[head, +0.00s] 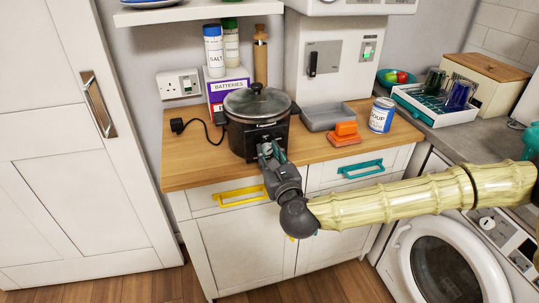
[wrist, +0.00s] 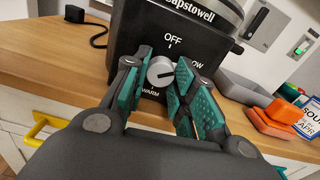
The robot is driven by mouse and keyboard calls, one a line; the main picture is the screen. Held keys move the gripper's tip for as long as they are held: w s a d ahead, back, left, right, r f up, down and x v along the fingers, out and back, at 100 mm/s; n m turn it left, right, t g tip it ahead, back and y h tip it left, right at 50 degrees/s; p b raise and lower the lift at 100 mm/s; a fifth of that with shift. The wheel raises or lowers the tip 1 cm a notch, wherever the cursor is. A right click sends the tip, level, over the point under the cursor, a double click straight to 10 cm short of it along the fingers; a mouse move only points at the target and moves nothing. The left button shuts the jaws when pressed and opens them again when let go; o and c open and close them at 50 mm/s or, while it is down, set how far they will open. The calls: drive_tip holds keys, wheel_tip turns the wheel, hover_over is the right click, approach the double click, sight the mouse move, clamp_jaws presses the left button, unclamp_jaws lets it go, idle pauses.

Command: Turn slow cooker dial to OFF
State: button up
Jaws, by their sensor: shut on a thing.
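The black slow cooker (head: 257,135) stands on the wooden counter with its glass lid (head: 257,102) on. Its round, light grey dial (wrist: 160,71) is on the front, with OFF above it, a partly hidden LOW to the right and WARM below. The dial's dark mark points right, roughly toward LOW. My gripper (head: 268,152) reaches the cooker's front, and its teal-padded fingers (wrist: 159,77) sit on either side of the dial, shut on it. In the head view the gripper hides the dial.
A grey tray (head: 325,117), orange blocks (head: 344,133) and a soup can (head: 381,115) are to the cooker's right. The black plug (head: 177,126) and cord lie left. A batteries box (head: 222,90) stands behind. Yellow (head: 240,197) and teal (head: 360,169) drawer handles are below.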

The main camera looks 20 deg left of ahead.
drive_tip(key=n, duration=0.5)
drive_tip(key=shift+n, duration=0.4)
drive_tip(key=n, duration=0.5)
drive_tip(key=shift+d, duration=0.1)
idle(0.3)
drive_tip(key=o, duration=1)
drive_tip(key=shift+o, duration=0.2)
drive_tip(key=v, duration=1.2)
drive_tip(key=shift+w, duration=0.1)
